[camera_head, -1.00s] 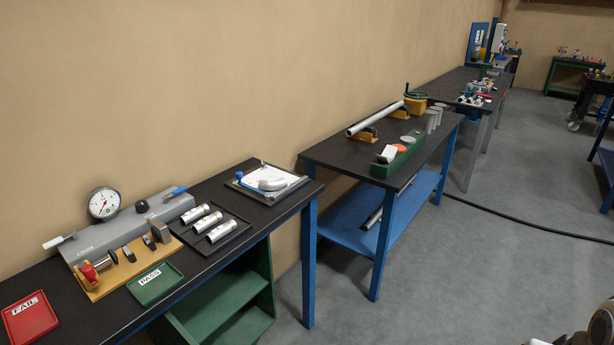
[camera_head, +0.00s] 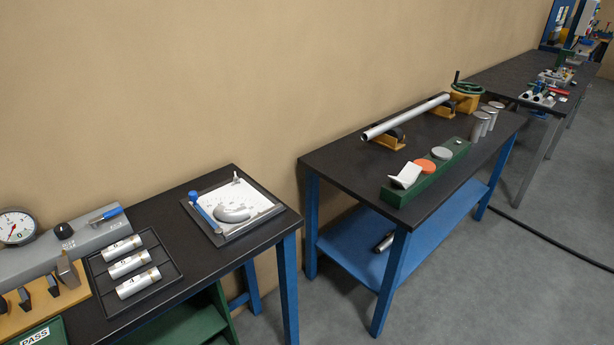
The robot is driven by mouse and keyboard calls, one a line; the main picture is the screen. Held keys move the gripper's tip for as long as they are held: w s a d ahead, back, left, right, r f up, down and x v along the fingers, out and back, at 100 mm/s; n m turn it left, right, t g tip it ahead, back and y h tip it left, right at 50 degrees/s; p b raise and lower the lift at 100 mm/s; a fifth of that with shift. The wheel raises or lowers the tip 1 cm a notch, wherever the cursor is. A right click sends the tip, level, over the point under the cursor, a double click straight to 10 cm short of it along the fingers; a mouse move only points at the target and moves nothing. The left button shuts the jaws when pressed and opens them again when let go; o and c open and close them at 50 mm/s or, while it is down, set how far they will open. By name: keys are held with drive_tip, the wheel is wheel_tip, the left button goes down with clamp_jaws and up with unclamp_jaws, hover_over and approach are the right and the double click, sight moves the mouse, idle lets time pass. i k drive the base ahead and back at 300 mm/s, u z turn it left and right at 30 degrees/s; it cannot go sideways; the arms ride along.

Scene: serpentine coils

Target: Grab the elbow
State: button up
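The elbow (camera_head: 234,213) is a short, curved grey metal pipe piece. It lies on a white sheet in a shallow dark tray (camera_head: 240,236) near the right end of the near bench. A blue-handled tool (camera_head: 198,204) lies along the left side of the sheet, apart from the elbow or nearly so. My gripper is not in view.
The near black bench (camera_head: 180,205) also holds a tray of numbered cylinders (camera_head: 130,265) and a grey gauge fixture (camera_head: 55,245). A blue-legged table (camera_head: 350,165) with a long pipe (camera_head: 405,117) stands to the right, past a narrow gap.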

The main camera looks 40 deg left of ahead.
sight(221, 212)
drive_tip(key=z, duration=0.05)
drive_tip(key=i, duration=1.35)
drive_tip(key=u, duration=2.9)
drive_tip(key=i, duration=1)
drive_tip(key=z, duration=0.05)
